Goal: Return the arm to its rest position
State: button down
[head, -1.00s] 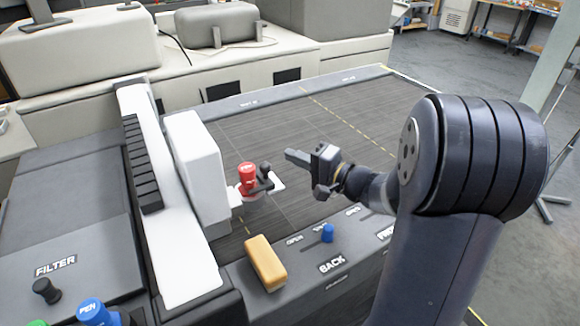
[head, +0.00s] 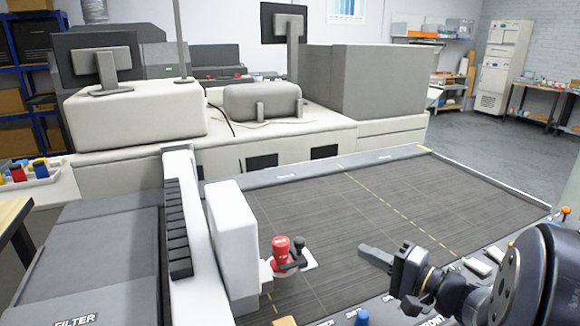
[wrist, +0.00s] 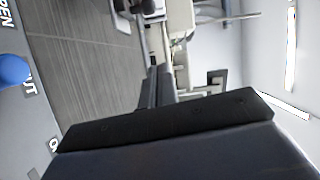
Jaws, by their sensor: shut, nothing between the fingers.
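My gripper (head: 377,257) is at the lower right of the head view, above the dark striped bed of the machine (head: 350,215). Its fingers are closed together with nothing between them. My arm comes in from the right edge. In the wrist view the closed fingers (wrist: 157,88) point away over the bed toward the room.
A white upright block (head: 232,240) and a long white rail stand left of the bed. A blue knob (head: 361,318) sits on the front panel and also shows in the wrist view (wrist: 12,70). Pale cabinets with monitors stand behind. Open floor (head: 460,140) lies at the back right.

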jog(key=w+a+p, duration=0.1)
jog(key=w+a, duration=0.1)
jog(key=a, duration=0.1)
jog(key=w+a+p, duration=0.1)
jog(key=a, duration=0.3)
jog(key=w+a+p, duration=0.1)
jog(key=w+a, duration=0.1)
jog(key=a, duration=0.1)
jog(key=shift+w+a+f+p, duration=0.15)
jog(key=shift+w+f+p, duration=0.15)
jog(key=shift+w, duration=0.05)
dwell(0.3)
